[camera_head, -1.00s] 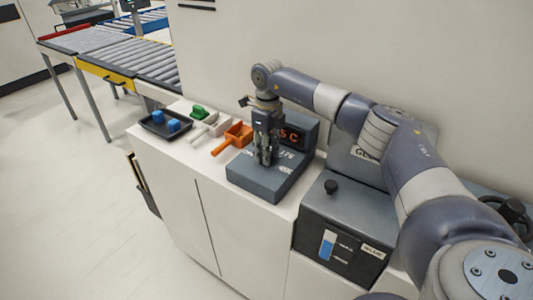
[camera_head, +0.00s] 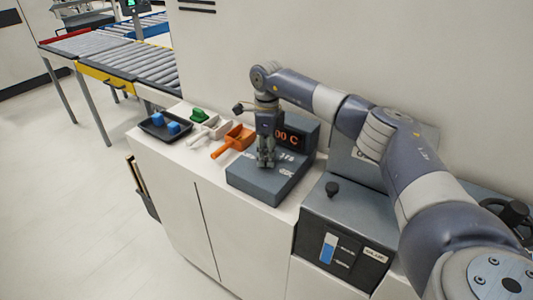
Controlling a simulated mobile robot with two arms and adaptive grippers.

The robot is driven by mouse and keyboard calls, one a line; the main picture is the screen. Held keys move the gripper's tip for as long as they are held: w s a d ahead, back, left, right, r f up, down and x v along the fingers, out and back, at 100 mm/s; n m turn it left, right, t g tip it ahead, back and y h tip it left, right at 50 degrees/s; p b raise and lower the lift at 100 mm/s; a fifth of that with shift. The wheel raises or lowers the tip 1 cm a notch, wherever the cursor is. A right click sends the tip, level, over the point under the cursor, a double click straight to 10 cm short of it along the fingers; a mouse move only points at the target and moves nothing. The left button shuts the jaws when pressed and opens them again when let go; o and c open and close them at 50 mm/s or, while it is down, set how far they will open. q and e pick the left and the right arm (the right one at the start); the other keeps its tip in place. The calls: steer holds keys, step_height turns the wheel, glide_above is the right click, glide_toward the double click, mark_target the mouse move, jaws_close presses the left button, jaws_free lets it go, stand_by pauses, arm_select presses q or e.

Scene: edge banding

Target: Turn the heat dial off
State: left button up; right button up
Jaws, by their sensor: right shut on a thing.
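The heat unit is a dark grey box (camera_head: 268,186) on the white cabinet top, with light lettering on its upper face. Its upright display (camera_head: 289,137) shows orange characters, "00 C", partly covered by my right gripper. My right gripper (camera_head: 266,163) points down onto the top of the box, with its fingers shut on the heat dial. The dial itself is hidden by the fingers. My left gripper is out of view.
Left of the box are an orange scoop (camera_head: 233,141), a white scoop (camera_head: 213,128), a green piece (camera_head: 199,115) and a black tray (camera_head: 152,128) with blue blocks. A wall is close behind.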

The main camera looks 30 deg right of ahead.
steer(key=o, duration=1.1)
step_height(320, 180, up, 12)
steer(key=shift+w+d+f, duration=0.1)
steer(key=shift+w+d, duration=0.05)
